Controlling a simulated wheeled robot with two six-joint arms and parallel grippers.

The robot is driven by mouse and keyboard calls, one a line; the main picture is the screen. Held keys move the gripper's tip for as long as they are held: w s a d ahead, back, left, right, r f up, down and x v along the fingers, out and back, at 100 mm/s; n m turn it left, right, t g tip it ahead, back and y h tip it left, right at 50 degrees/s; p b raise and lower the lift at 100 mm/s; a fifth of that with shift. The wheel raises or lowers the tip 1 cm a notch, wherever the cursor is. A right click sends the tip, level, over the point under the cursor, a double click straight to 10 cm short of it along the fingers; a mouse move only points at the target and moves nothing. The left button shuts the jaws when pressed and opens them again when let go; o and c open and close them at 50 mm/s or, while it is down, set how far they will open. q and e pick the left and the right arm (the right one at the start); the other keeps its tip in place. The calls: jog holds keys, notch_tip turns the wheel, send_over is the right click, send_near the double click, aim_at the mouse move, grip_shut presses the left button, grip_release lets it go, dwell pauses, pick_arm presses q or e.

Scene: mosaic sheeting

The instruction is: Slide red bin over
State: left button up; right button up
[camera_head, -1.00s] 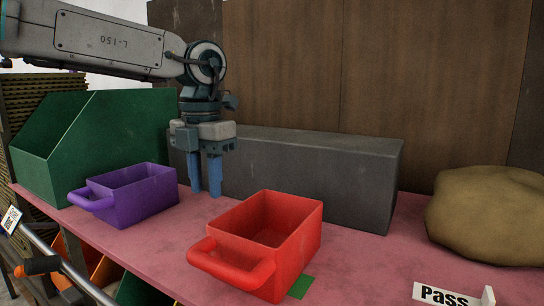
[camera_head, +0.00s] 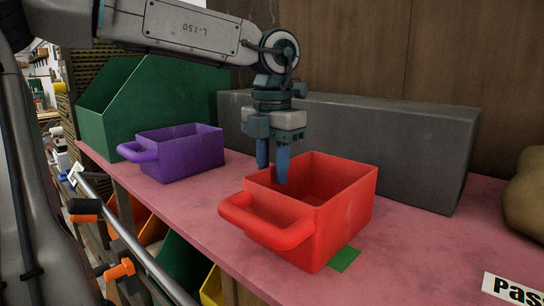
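The red bin (camera_head: 340,207) stands upright on the pink tabletop, its looped handle toward the front left. It partly covers a small green patch (camera_head: 343,260) on the table. My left gripper (camera_head: 273,174) points down at the bin's far left wall. Its two blue fingers are apart. The right finger shows in front of that wall's inner face, and the left fingertip seems hidden behind the rim. I cannot tell whether they touch the wall. My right gripper is not in view.
A purple bin (camera_head: 190,151) and a large green bin (camera_head: 158,95) stand to the left. A long grey block (camera_head: 400,145) lies behind the red bin. A brown sack (camera_head: 526,190) and a "Pass" sign (camera_head: 512,290) are at the right. Bare pink table (camera_head: 430,240) lies between.

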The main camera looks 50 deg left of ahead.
pick_arm(q)
jog(key=shift+s+a+f+p, duration=0.15)
jog(key=shift+f+p, duration=0.1)
jog(key=shift+f, duration=0.4)
jog(key=shift+s+f+p, duration=0.1)
jog(key=shift+f+p, duration=0.15)
jog(key=shift+f, duration=0.4)
jog(key=shift+w, duration=0.1)
jog(key=shift+c, duration=0.2)
grip_shut()
